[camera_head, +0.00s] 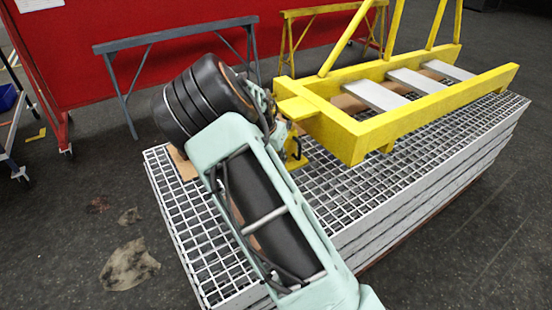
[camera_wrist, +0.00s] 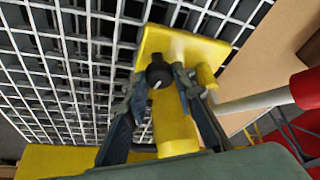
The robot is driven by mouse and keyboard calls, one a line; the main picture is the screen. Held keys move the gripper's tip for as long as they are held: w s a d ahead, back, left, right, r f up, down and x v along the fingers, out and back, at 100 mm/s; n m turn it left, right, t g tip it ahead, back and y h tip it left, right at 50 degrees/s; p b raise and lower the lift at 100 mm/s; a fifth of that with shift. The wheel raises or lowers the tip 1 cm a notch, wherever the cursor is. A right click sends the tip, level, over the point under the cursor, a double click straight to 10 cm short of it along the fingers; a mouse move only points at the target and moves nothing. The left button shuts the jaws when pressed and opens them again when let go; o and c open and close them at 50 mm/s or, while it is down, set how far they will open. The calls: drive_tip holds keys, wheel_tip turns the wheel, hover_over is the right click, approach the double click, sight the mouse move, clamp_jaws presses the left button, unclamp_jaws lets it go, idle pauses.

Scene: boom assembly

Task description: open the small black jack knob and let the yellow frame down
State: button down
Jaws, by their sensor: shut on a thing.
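The small black jack knob (camera_wrist: 159,72) shows in the wrist view, between my two fingertips. My gripper (camera_wrist: 160,76) is shut on it. Behind the knob are the yellow plate and tube of the jack (camera_wrist: 172,118). In the head view my gripper (camera_head: 284,128) reaches the jack (camera_head: 296,158) at the near left corner of the yellow frame (camera_head: 440,103); the knob is hidden there or too small to make out. The frame's side beams sit above the grating stack, with pale slats between them and yellow posts rising from it.
A stack of grey gratings (camera_head: 425,175) lies under the frame and my arm. A grey trestle (camera_head: 175,36) and a yellow trestle (camera_head: 330,10) stand behind, before a red wall (camera_head: 110,60). The dark floor at the left is mostly clear, with stained patches (camera_head: 130,265).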

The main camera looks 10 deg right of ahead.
drive_tip(key=shift+n+y, duration=0.3)
drive_tip(key=shift+n, duration=0.4)
drive_tip(key=c, duration=1.6)
unclamp_jaws()
drive_tip(key=v, duration=1.2)
drive_tip(key=shift+s+d, duration=0.1)
drive_tip(key=shift+s, duration=0.1)
